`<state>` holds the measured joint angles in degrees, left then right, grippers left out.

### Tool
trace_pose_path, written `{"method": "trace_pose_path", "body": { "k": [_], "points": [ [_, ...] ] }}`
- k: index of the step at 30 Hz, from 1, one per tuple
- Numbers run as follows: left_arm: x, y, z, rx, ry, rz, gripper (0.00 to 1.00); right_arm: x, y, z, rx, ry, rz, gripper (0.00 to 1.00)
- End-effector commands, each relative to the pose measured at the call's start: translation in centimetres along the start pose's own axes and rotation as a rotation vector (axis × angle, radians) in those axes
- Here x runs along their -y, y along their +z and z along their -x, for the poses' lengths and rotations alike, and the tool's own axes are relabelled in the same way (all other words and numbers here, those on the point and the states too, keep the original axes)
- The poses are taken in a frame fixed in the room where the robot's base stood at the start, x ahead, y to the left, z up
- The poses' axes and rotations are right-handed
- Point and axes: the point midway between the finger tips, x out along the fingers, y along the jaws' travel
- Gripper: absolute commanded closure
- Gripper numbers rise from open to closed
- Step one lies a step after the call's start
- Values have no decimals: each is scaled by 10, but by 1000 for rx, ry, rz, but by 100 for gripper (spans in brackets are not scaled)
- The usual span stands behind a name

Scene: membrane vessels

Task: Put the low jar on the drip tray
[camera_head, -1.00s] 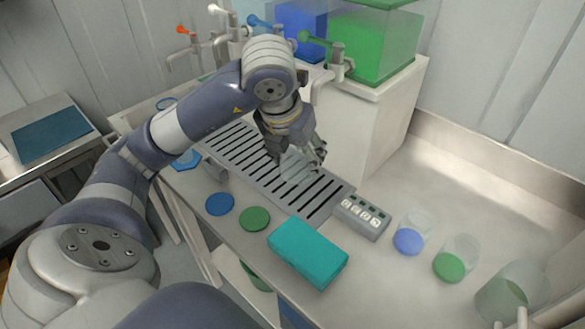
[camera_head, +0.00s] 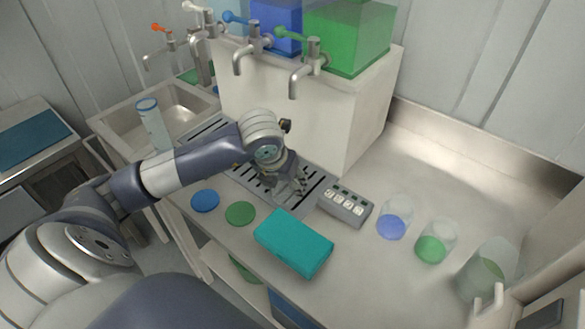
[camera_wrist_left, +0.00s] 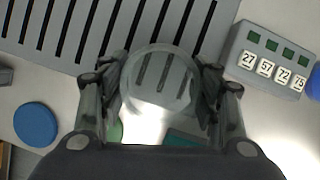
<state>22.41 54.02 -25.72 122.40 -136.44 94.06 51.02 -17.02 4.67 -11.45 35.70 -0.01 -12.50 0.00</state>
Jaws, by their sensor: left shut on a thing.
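The low jar (camera_wrist_left: 160,85) is clear and round, and its rim shows in the left wrist view. My left gripper (camera_head: 292,183) is shut on it, with a finger on each side of the jar. In the head view the jar is hard to make out behind my fingers. The drip tray (camera_head: 313,193) is a long grey tray with dark slots. It also shows in the left wrist view (camera_wrist_left: 130,25), with slots visible through the jar. The jar is over the tray's right part, near its front edge; I cannot tell whether it touches. My right gripper is out of view.
A grey number box (camera_head: 346,206) stands right of the tray. A teal block (camera_head: 293,242), a blue disc (camera_head: 205,200) and a green disc (camera_head: 240,213) lie in front. Taps (camera_head: 297,75) overhang behind. Jars with blue (camera_head: 391,227) and green (camera_head: 431,248) liquid stand right.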

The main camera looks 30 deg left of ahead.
Motion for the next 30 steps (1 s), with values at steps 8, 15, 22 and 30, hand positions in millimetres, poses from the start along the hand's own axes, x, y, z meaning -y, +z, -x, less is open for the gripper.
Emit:
{"method": "trace_pose_path", "body": {
  "k": [8, 15, 22, 30],
  "points": [
    [0, 21, -7, 0, -1, 1, 66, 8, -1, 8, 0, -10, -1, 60],
    [0, 43, -21, -6, 0, -1, 66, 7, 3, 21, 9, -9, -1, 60],
    [0, 40, -30, 0, 0, -1, 66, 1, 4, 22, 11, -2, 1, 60],
    [0, 38, -34, 0, 0, -1, 40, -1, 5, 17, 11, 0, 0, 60]
  ]
}}
